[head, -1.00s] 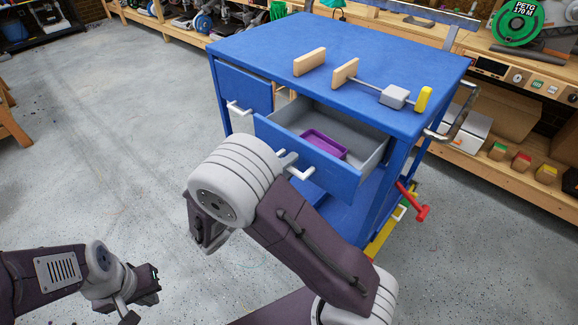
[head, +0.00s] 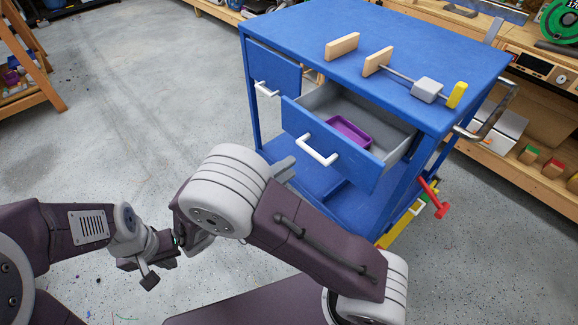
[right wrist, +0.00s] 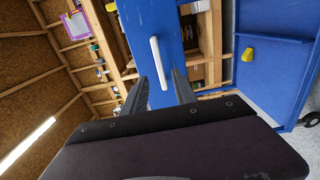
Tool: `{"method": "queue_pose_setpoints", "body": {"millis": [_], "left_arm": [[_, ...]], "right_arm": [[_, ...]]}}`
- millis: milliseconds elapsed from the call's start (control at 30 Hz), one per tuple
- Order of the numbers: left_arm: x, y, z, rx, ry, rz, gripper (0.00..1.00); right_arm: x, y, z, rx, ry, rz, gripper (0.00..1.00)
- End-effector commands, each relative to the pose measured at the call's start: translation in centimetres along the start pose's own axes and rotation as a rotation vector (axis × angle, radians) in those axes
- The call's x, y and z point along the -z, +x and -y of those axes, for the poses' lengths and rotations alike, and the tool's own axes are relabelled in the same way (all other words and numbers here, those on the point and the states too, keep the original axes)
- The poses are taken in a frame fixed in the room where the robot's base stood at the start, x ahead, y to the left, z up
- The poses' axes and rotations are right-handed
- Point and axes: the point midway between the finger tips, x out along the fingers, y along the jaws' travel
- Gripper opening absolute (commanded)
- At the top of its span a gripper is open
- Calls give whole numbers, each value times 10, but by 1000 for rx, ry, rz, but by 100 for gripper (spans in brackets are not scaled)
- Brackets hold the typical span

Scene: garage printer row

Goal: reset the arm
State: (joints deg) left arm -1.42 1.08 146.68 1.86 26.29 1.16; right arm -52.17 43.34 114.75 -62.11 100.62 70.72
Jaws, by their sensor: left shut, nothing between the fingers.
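The blue cart (head: 430,105) stands at the upper right of the head view with one drawer (head: 330,143) pulled open. The drawer's white handle (head: 316,152) is clear of my right gripper, which is mostly hidden behind my own arm; a grey fingertip (head: 283,168) shows. In the right wrist view my right gripper (right wrist: 160,92) is open and empty, with the handle (right wrist: 158,62) ahead between the two fingers, not gripped. My left gripper (head: 152,263) is shut and empty at the lower left, above the floor, close to my right arm in the picture.
A purple tray (head: 347,131) lies in the open drawer. A shut drawer (head: 272,72) is to the left. A red-handled tool (head: 433,197) hangs at the cart's side.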

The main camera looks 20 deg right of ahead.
Motion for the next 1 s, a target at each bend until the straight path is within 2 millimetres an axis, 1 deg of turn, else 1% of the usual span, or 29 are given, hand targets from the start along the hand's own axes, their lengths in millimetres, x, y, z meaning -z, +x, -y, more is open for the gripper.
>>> {"method": "queue_pose_setpoints", "body": {"millis": [267, 333, 367, 433, 467, 500, 567, 600, 667, 700, 767, 800, 867, 967, 1000], "left_arm": [[0, 0, 0, 0, 0, 0, 0], [0, 0, 0, 0, 0, 0, 0], [0, 0, 0, 0, 0, 0, 0], [0, 0, 0, 0, 0, 0, 0], [0, 0, 0, 0, 0, 0, 0], [0, 0, 0, 0, 0, 0, 0], [0, 0, 0, 0, 0, 0, 0], [0, 0, 0, 0, 0, 0, 0], [0, 0, 0, 0, 0, 0, 0], [0, 0, 0, 0, 0, 0, 0], [0, 0, 0, 0, 0, 0, 0], [0, 0, 0, 0, 0, 0, 0], [0, 0, 0, 0, 0, 0, 0], [0, 0, 0, 0, 0, 0, 0], [2, -22, 0, 0, 0, 2, 0]], "right_arm": [[0, 1, 0, 2, -1, 2, 34], [-6, 8, 4, 36, -24, 34, 34], [-13, 14, 8, 73, -46, 65, 34], [-38, 32, 25, 214, -122, 170, 34], [-53, 39, 35, 299, -156, 225, 34], [-74, 44, 50, 434, -197, 296, 34], [-105, 44, 74, 668, -228, 389, 34], [-120, 37, 88, 827, -223, 430, 34], [-132, 23, 105, 1037, -181, 455, 34], [-134, 14, 113, 1158, -130, 453, 34], [-131, 3, 121, 1310, -33, 431, 34], [-125, -2, 123, 1390, 45, 405, 34], [-113, -4, 123, 1478, 177, 355, 34], [-90, 8, 114, 1538, 419, 254, 34], [-87, 8, 91, 1541, 429, 242, 34]]}}
